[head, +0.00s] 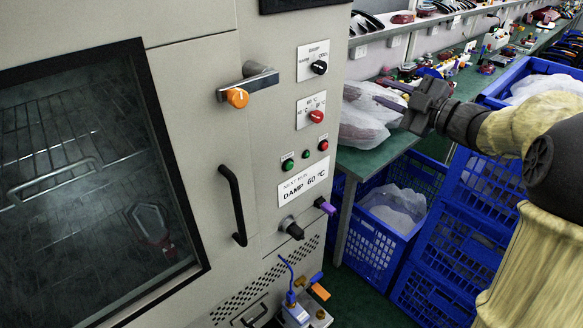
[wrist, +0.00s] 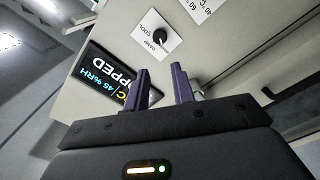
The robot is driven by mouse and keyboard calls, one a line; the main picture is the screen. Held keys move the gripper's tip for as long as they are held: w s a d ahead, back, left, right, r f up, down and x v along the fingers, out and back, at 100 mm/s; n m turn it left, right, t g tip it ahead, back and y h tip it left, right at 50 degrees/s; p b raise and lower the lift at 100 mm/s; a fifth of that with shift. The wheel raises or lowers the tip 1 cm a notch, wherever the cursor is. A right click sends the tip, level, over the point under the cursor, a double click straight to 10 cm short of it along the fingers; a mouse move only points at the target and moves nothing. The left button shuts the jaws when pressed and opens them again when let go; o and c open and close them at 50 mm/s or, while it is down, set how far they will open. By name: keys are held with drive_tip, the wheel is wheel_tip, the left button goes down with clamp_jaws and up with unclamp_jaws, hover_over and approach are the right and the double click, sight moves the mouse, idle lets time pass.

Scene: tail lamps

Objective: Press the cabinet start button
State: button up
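The grey cabinet (head: 195,90) fills the left and middle of the head view. Its panel has a green button (head: 288,164), a small green round part (head: 306,153) and a red button (head: 323,145) in a slanted row. No start label is legible. My gripper (head: 385,95) is right of the panel, apart from it and higher than the buttons, fingers pointing left. In the wrist view my gripper (wrist: 161,69) is open, its two purple fingers apart with nothing between. The wrist view shows a cabinet dial (wrist: 160,36) and a dark display (wrist: 113,77); the buttons are not visible there.
An orange-knobbed latch (head: 238,97) and a black door handle (head: 236,205) jut from the cabinet. A red dial (head: 316,116), black knob (head: 292,228) and purple knob (head: 325,205) also stick out. Blue crates (head: 380,245) and a green bench (head: 375,158) stand right.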

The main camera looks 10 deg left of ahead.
clamp_jaws()
idle(1.4)
